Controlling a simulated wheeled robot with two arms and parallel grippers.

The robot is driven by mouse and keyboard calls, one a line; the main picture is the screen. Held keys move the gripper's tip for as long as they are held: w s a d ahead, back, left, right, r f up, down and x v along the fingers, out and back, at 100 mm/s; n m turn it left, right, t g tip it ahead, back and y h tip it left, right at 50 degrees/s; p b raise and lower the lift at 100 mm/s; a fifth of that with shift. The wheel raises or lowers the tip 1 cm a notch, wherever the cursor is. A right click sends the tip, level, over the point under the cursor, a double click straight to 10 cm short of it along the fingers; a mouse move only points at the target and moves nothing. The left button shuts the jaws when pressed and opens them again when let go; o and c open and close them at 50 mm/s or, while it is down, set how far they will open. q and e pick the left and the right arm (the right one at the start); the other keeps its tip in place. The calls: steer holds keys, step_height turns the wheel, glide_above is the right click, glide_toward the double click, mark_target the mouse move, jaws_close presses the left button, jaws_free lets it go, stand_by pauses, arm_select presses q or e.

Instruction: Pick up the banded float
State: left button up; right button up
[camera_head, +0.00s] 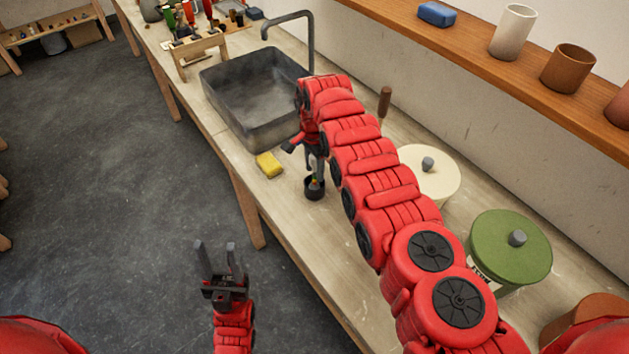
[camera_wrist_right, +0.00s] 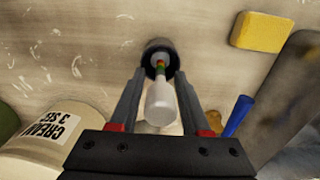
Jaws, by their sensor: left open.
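The banded float has a white bulb (camera_wrist_right: 160,103) and a thin stem with red, green and orange bands. It stands in a small dark cup (camera_head: 314,191) on the bench, which also shows in the right wrist view (camera_wrist_right: 157,46). My right gripper (camera_wrist_right: 161,75) reaches down from above with a finger on each side of the float. Narrow gaps show between the fingers and the float, so it looks open around it. My left gripper (camera_head: 216,246) is open and empty over the floor, away from the bench.
A yellow sponge (camera_head: 269,164) lies left of the cup, beside a dark sink (camera_head: 248,122) with a tap. A cream-lidded canister (camera_head: 438,183) and a green-lidded canister (camera_head: 510,245) stand right of my right arm. A blue object (camera_wrist_right: 238,116) lies near the right finger.

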jaws_close()
stand_by(1.1)
